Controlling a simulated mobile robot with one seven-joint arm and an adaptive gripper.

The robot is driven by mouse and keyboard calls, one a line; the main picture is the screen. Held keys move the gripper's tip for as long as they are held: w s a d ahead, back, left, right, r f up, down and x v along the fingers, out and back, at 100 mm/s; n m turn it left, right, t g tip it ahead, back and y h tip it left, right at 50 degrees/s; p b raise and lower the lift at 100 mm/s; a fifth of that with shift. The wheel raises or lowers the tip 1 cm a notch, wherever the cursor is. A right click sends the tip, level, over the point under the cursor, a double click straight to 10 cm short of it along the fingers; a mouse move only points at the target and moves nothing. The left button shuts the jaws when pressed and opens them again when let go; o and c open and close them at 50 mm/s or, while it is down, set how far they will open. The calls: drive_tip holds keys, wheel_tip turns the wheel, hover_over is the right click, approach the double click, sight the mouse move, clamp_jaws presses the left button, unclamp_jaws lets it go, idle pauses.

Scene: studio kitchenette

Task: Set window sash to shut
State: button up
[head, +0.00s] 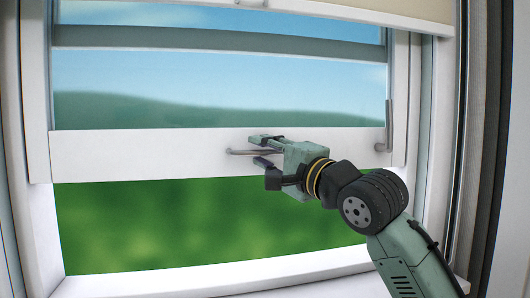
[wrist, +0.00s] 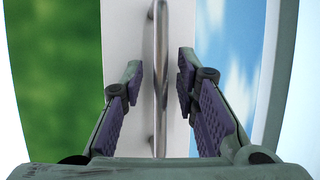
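The white window sash (head: 150,150) is raised, and a wide gap with green outside shows between its bottom rail and the sill (head: 200,283). A thin metal bar handle (head: 236,152) runs along the rail; in the wrist view the handle (wrist: 158,40) stands upright in the picture. My gripper (head: 260,151) is at the rail, with one finger above the handle and one below it. In the wrist view my gripper (wrist: 160,80) is open, with the handle between the fingertips and a gap on each side. The gripper body hides part of the rail.
A grey lever (head: 387,125) is on the right side of the sash. A pale blind (head: 400,10) hangs at the top. The white side frames (head: 37,150) bound the opening. The gap below the sash looks clear apart from my gripper and arm in front.

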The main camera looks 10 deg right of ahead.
clamp_jaws()
drive_tip(key=shift+f, duration=0.1)
idle(0.6)
